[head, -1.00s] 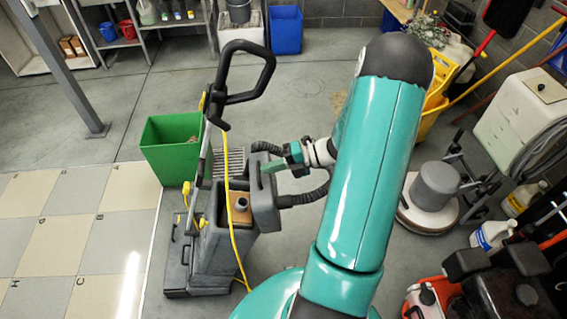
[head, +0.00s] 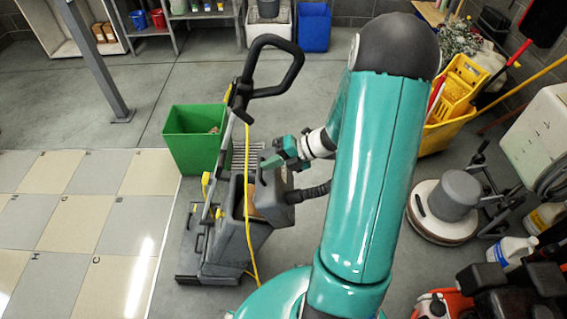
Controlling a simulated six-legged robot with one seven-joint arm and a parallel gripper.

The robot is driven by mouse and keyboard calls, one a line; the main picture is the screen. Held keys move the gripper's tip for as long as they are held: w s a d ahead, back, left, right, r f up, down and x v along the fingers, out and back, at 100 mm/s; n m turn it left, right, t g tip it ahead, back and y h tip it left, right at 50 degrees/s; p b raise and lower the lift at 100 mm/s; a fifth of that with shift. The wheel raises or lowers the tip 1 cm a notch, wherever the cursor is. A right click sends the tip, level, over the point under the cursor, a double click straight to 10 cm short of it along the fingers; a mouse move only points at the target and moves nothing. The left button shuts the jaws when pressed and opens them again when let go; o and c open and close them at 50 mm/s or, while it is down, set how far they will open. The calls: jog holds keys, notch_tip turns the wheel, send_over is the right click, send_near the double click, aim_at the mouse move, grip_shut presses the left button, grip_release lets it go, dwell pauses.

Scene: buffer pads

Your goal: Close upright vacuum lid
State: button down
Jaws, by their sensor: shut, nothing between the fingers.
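The upright vacuum (head: 235,245) is a dark grey machine with a looped black handle (head: 270,95). It stands at the left of my arm in the head view. Its grey lid (head: 275,197) is raised on the right side of the tank, partly open. My gripper (head: 269,163) is shut and empty at the lid's upper edge. I cannot tell whether its fingers touch the lid.
A yellow cord (head: 248,185) hangs down the vacuum's front. A green bin (head: 195,138) stands behind it, and a black hose (head: 310,192) runs from the lid's right side. A floor polisher (head: 447,205) stands right of my arm. Tiled floor at left is clear.

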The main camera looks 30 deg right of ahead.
jog(key=w+a+f+g+h, duration=0.1)
jog(key=w+a+f, duration=0.1)
jog(key=a, duration=0.3)
jog(key=w+a+f+g+h, duration=0.1)
jog(key=w+a+f+h, duration=0.1)
jog(key=w+a, duration=0.2)
jog(key=shift+w+a+f, duration=0.3)
jog(key=shift+w+a, duration=0.1)
jog(key=shift+a, duration=0.15)
jog(key=v, duration=1.4)
jog(key=shift+f, duration=0.1)
jog(key=shift+d, duration=0.15)
